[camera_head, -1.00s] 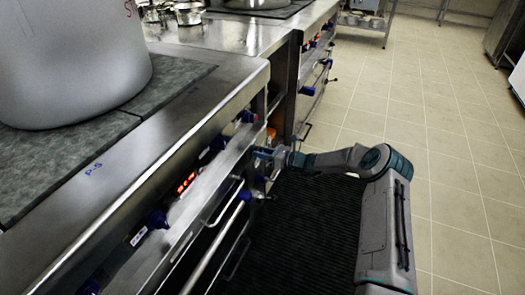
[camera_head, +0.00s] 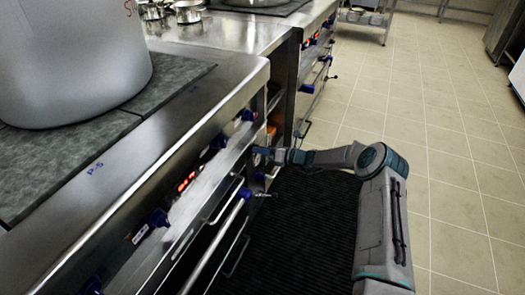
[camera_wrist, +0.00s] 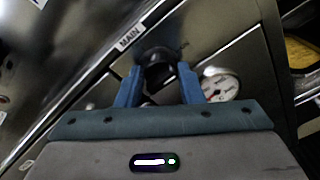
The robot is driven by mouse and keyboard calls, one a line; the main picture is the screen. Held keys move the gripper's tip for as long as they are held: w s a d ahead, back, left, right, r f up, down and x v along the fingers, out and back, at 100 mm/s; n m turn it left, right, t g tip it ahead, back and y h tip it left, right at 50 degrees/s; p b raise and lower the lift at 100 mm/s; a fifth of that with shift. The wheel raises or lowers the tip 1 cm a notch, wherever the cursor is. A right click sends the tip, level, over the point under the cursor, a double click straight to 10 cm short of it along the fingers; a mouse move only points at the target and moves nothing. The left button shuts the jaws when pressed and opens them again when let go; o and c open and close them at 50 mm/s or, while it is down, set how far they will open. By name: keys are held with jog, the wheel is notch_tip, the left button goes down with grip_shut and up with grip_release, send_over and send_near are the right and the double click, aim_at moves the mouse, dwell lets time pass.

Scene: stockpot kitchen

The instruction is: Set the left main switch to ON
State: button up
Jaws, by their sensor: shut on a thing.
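A black rotary knob (camera_wrist: 158,66), which looks like the main switch, sits on a steel panel beside a white label reading MAIN (camera_wrist: 129,38). My gripper (camera_wrist: 160,78) has its two blue fingers on either side of the knob and is shut on it. The knob's pointer and its ON mark cannot be made out. In the head view my gripper (camera_head: 262,151) reaches the stove front near its right end, and the knob is hidden there.
A round pressure gauge (camera_wrist: 221,84) is just right of the fingers. Blue knobs (camera_head: 158,219), a red display (camera_head: 187,181) and a long handle rail (camera_head: 217,240) line the stove front. A large pot (camera_head: 70,60) stands on top. The tiled floor (camera_head: 450,150) at right is clear.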

jog(key=shift+s+f, duration=0.15)
jog(key=shift+f, duration=0.05)
jog(key=o, duration=1)
jog(key=shift+r, duration=0.15)
jog(key=shift+c, duration=0.2)
jog(key=p+v, duration=0.2)
jog(key=v, duration=1.1)
jog(key=shift+d, duration=0.35)
jog(key=shift+s, duration=0.1)
